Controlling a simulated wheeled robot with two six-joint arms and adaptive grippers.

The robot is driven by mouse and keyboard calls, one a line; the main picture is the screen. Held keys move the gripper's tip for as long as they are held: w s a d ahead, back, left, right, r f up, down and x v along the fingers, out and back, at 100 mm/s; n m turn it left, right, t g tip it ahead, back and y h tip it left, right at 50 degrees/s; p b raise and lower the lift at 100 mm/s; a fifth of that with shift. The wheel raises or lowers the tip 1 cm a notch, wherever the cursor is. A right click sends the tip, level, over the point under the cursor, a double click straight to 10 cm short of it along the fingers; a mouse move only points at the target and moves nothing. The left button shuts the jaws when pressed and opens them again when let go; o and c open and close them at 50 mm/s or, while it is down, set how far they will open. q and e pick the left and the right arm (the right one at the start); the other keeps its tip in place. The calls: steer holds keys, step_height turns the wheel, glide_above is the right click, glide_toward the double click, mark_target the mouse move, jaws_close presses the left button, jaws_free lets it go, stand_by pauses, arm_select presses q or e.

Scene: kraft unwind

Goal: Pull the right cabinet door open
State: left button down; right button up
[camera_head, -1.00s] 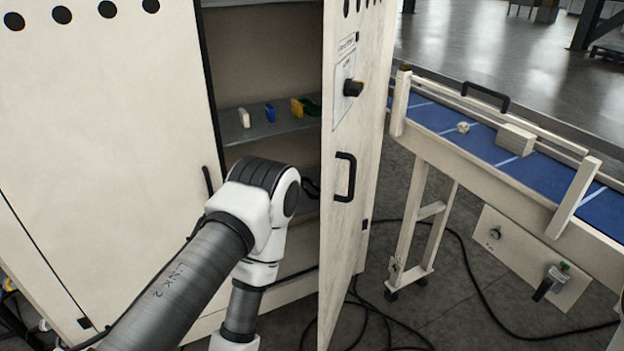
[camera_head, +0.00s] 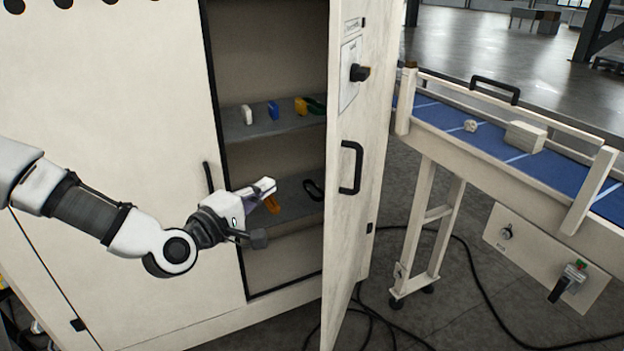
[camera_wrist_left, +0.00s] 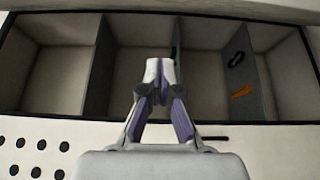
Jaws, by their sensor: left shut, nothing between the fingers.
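The right cabinet door (camera_head: 352,225) is white and stands swung wide open, jutting toward me, with its black handle (camera_head: 351,168) on the visible face. The cabinet interior (camera_head: 268,60) is exposed. My left gripper (camera_head: 265,188) is shut and empty in front of the opening, left of the door and apart from it. It also shows in the left wrist view (camera_wrist_left: 159,70), fingertips together, pointing toward the shelves. The left cabinet door (camera_head: 110,120) is shut, its dark handle (camera_head: 208,177) partly hidden. My right gripper is out of view.
Shelves hold a white item (camera_head: 247,115), a blue item (camera_head: 273,111), a yellow item (camera_head: 301,106), an orange item (camera_head: 271,203) and a black loop (camera_head: 313,189). A blue conveyor (camera_head: 560,168) stands right of the door. Black cables (camera_head: 478,285) lie on the floor.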

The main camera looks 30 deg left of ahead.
arm_select(q)
steer(key=w+d+p, duration=0.2)
steer(key=w+d, duration=0.3)
steer(key=w, duration=0.5)
steer(key=shift+d, duration=0.4)
steer(key=shift+f, duration=0.1)
